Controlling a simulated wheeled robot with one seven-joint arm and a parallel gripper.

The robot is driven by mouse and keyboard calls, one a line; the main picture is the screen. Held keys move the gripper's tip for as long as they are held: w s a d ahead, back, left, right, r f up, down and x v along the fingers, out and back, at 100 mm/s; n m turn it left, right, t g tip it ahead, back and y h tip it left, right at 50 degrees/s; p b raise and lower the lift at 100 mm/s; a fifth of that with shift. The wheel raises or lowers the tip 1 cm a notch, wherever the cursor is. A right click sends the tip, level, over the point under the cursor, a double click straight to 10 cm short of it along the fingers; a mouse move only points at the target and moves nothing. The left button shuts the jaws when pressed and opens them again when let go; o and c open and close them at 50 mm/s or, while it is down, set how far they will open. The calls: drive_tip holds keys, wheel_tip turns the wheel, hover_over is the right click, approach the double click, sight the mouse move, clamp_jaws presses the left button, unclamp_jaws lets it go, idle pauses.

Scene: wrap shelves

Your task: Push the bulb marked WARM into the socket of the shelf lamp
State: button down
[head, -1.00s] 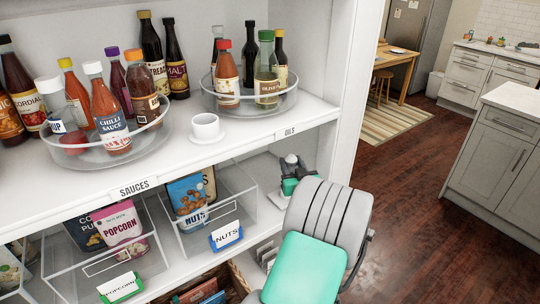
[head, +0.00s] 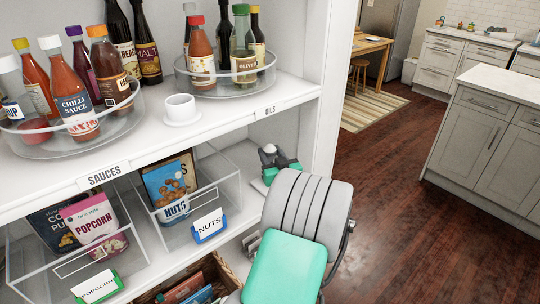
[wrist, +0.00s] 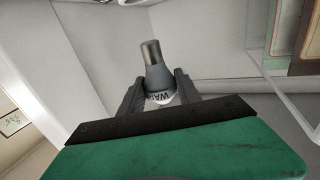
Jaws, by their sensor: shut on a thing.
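My gripper (wrist: 159,92) is shut on the bulb (wrist: 155,73). The bulb has a metal base pointing up in the wrist view, a grey tapered body and a white end with partly hidden lettering that reads "WAR". In the head view my gripper (head: 269,160) is under the upper shelf board, right of the nuts bin, with a small white part of the bulb (head: 269,148) showing. A small grey piece shows at the top edge of the wrist view, above the bulb and apart from it. I cannot tell whether it is the lamp's socket.
The upper shelf (head: 150,142) carries sauce and oil bottles on clear turntables and a white cup (head: 181,108). Below stand clear bins with a popcorn bag (head: 92,222) and a nuts bag (head: 170,185). The white side panel (head: 322,110) is close to my gripper. The wooden floor at right is clear.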

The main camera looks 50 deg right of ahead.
sight(270, 160)
drive_tip(key=shift+f+b, duration=1.3)
drive_tip(key=shift+f, duration=0.25)
drive_tip(key=shift+b, duration=1.35)
drive_tip(key=shift+f+b, duration=1.75)
drive_tip(key=shift+b, duration=0.45)
drive_tip(key=c, duration=0.8)
unclamp_jaws()
drive_tip(key=shift+o, duration=0.2)
drive_tip(key=v, duration=0.8)
drive_tip(key=shift+b, duration=0.35)
